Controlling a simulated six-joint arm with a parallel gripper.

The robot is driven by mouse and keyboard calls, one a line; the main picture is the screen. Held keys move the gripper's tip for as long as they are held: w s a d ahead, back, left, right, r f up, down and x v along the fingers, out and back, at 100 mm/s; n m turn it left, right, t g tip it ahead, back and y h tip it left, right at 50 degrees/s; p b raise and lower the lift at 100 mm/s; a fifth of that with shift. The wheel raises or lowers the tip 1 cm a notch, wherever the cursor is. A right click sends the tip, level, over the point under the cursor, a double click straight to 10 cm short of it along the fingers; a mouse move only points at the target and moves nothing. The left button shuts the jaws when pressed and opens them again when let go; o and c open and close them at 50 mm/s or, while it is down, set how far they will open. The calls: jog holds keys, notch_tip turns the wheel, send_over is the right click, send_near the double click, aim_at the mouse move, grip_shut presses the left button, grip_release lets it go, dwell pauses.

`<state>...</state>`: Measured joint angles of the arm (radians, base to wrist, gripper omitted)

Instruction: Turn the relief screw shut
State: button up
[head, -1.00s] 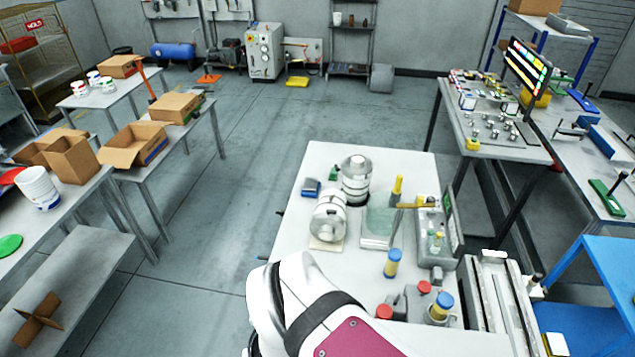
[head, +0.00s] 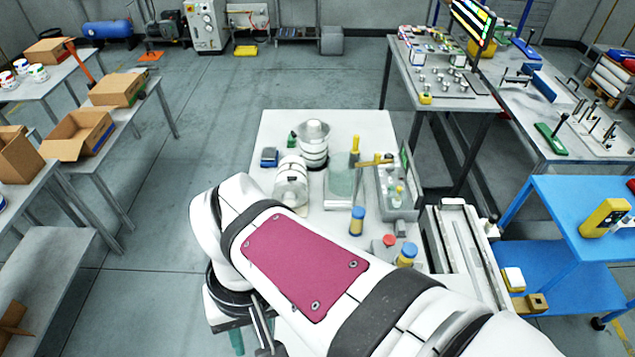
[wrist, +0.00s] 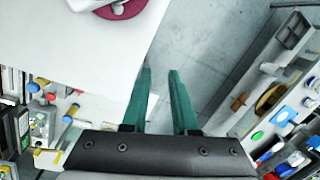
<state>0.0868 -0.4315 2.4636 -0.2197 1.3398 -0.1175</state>
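I cannot make out a relief screw for certain in either view. On the white bench (head: 272,133) stand a red-capped fitting (head: 389,241) and blue-and-yellow fittings (head: 357,221) (head: 406,256); small red and blue caps (wrist: 50,97) also show at the left of the wrist view. My gripper (wrist: 160,71) has two green fingers set apart with nothing between them, over the floor beside a white surface. In the head view a green finger (head: 237,343) shows low, left of the bench's front. My arm hides the bench's near part.
Steel rollers (head: 292,182) and a grey tray of bottles (head: 400,211) stand on the bench. A slide-like rail unit (head: 462,240) is at its right, then a blue table (head: 575,205). Tables with cardboard boxes (head: 82,135) are left. Open floor lies between.

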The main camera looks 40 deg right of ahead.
jog(key=shift+o, duration=1.2)
jog(key=w+d+n, duration=0.1)
jog(key=w+d, duration=0.4)
jog(key=w, duration=0.1)
jog(key=shift+w+f, duration=0.2)
jog(key=shift+w, duration=0.1)
jog(key=shift+o, duration=1.1)
jog(key=w+d+f+n, duration=0.1)
jog(key=w+d+f, duration=0.1)
jog(key=w+d, duration=0.3)
jog(key=shift+w+d+n+h, duration=0.15)
jog(key=shift+d+n+h, duration=0.2)
jog(key=shift+d, duration=0.65)
jog(key=shift+o, duration=0.9)
jog(key=w+d+f+n, duration=0.2)
jog(key=w+d+f, duration=0.1)
jog(key=d, duration=0.6)
jog(key=shift+w+f, duration=0.15)
jog(key=shift+f, duration=0.65)
jog(key=s+d+f+n, duration=0.2)
jog(key=d+f, duration=0.7)
jog(key=d, duration=0.2)
jog(key=s+d+f+n, duration=0.2)
jog(key=s+d+f, duration=0.1)
jog(key=d+f, duration=0.65)
jog(key=shift+h, duration=0.45)
jog(key=f, duration=1.4)
jog(key=shift+w+d, duration=0.1)
jog(key=shift+d, duration=0.25)
jog(key=shift+f, duration=0.35)
